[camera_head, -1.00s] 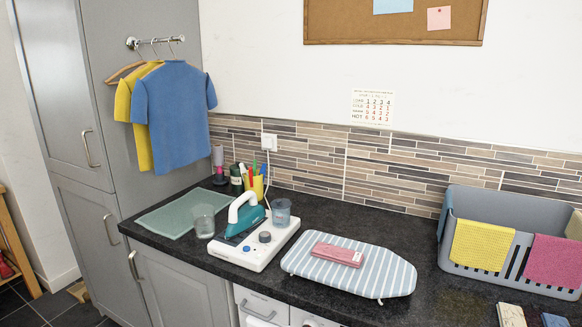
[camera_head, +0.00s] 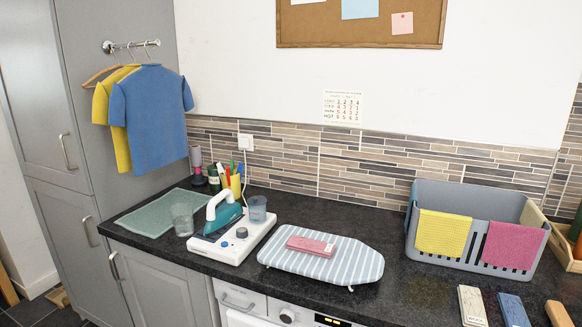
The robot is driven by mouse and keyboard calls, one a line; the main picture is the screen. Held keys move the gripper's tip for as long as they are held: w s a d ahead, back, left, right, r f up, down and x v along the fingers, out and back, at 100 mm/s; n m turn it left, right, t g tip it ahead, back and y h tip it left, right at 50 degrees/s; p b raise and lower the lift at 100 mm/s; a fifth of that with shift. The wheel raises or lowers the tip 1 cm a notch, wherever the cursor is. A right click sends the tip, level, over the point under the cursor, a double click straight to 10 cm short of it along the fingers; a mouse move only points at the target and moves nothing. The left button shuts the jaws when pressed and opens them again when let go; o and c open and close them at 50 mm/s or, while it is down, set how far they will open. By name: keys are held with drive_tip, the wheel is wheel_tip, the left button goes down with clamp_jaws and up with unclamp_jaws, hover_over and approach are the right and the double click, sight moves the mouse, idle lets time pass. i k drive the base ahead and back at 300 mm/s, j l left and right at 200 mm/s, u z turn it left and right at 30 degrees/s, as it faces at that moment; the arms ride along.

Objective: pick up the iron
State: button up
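The iron (camera_head: 222,214) has a teal body and a white handle. It rests on a white base station (camera_head: 229,248) with a dark knob, on the dark worktop left of the middle. A clear blue cup (camera_head: 257,208) stands at the back right of the station, close beside the iron. A clear tumbler (camera_head: 183,219) stands just left of the iron. My gripper is not in view.
A green mat (camera_head: 150,216) lies left. A pen pot (camera_head: 233,186) stands behind. A grey basket (camera_head: 468,203) holds cloths. Bare worktop (camera_head: 345,225) lies behind the board.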

sight(230, 211)
drive_tip(key=i+j+u, duration=0.25)
drive_tip(key=i+j, duration=0.4)
drive_tip(key=i, duration=0.1)
drive_tip(key=k+l, duration=0.1)
drive_tip(key=l, duration=0.4)
drive_tip(key=k+u, duration=0.05)
